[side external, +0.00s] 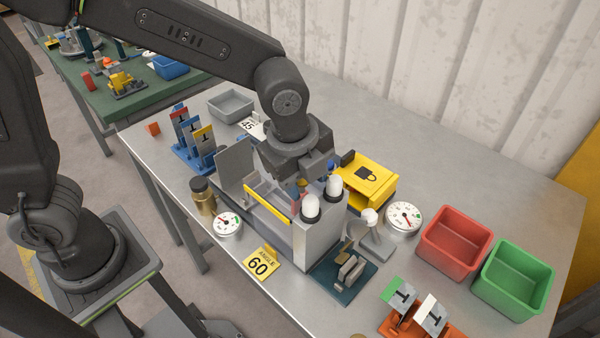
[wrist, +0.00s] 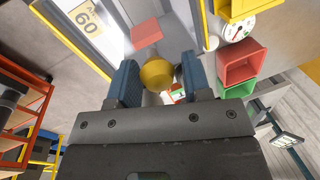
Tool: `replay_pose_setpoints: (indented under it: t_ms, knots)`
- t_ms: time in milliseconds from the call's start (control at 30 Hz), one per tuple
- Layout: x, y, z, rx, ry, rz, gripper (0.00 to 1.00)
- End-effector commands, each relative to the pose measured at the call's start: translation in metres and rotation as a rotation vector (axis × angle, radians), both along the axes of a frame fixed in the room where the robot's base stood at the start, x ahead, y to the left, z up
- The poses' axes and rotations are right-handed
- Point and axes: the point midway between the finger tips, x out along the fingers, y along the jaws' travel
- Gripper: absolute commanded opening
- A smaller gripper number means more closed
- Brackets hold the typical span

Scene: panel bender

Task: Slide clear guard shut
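The panel bender (side external: 318,238) is a grey-white box machine in the middle of the bench. A yellow bar (side external: 268,206) runs along its front; the clear guard's own pane is hard to make out. My gripper (side external: 314,180) points down over the machine, close behind two white domes (side external: 311,205). In the wrist view, my blue fingers (wrist: 158,76) stand apart on either side of a round yellow knob (wrist: 157,73). A narrow gap seems to show on its right, and firm contact is not visible. A flat red piece (wrist: 146,32) lies beyond the knob.
A yellow box with a lock symbol (side external: 368,176) stands close to the right of my gripper. Red (side external: 455,244) and green (side external: 514,280) bins are at right.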

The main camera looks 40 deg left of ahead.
Motion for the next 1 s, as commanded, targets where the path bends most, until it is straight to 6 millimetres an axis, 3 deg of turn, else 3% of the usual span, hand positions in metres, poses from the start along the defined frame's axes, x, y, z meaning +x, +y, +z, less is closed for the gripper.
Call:
replay_pose_setpoints:
  t_ms: [133, 467, 567, 1000]
  knots:
    - [0.000, 0.001, 0.000, 0.002, 0.001, 0.000, 0.58]
    - [-0.001, 0.002, 0.006, 0.003, -0.002, 0.001, 0.58]
    - [-0.003, 0.002, 0.019, 0.002, -0.004, 0.001, 0.58]
    - [-0.021, 0.005, 0.110, 0.000, -0.003, 0.000, 0.58]
